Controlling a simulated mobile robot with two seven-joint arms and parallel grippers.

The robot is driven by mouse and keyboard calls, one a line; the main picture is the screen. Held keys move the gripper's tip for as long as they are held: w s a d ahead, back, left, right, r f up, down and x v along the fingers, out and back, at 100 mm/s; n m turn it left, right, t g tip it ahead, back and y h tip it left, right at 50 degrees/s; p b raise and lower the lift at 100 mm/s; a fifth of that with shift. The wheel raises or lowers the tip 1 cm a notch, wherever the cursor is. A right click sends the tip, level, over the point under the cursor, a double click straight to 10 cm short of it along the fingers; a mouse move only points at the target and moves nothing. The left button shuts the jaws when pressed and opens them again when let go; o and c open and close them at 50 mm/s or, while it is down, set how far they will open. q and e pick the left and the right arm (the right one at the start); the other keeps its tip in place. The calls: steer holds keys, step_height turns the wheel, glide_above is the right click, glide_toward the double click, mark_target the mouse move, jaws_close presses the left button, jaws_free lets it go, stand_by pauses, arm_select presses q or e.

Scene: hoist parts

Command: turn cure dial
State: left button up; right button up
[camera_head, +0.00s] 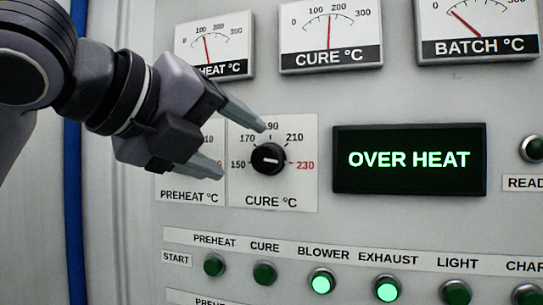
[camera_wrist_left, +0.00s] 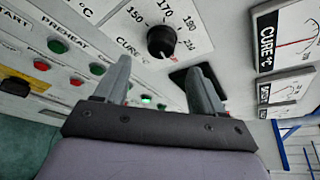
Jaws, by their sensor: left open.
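The cure dial (camera_head: 268,158) is a round black knob on a white plate marked 150 to 230, with 230 in red. A short white mark on it lies roughly sideways; which end points is hard to tell. My left gripper (camera_head: 241,150) is open, its fingers just left of the dial in the head view, one tip higher and one lower. In the left wrist view the dial (camera_wrist_left: 161,42) shows beyond the gap between the fingertips (camera_wrist_left: 160,66), apart from them as far as I can see. My right gripper is not in view.
The preheat plate (camera_head: 190,197) is mostly covered by my left gripper. The cure gauge (camera_head: 331,35) hangs above. A display (camera_head: 409,160) reads OVER HEAT. A row of buttons runs below, with the blower (camera_head: 321,281) and exhaust (camera_head: 388,288) lamps lit bright green.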

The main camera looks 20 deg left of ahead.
mark_target(262, 158)
arm_select(q)
steer(key=shift+p+x, duration=0.65)
steer(key=shift+x, duration=2.75)
steer(key=shift+a+r, duration=0.1)
steer(key=shift+r, duration=0.05)
steer(key=c, duration=0.9)
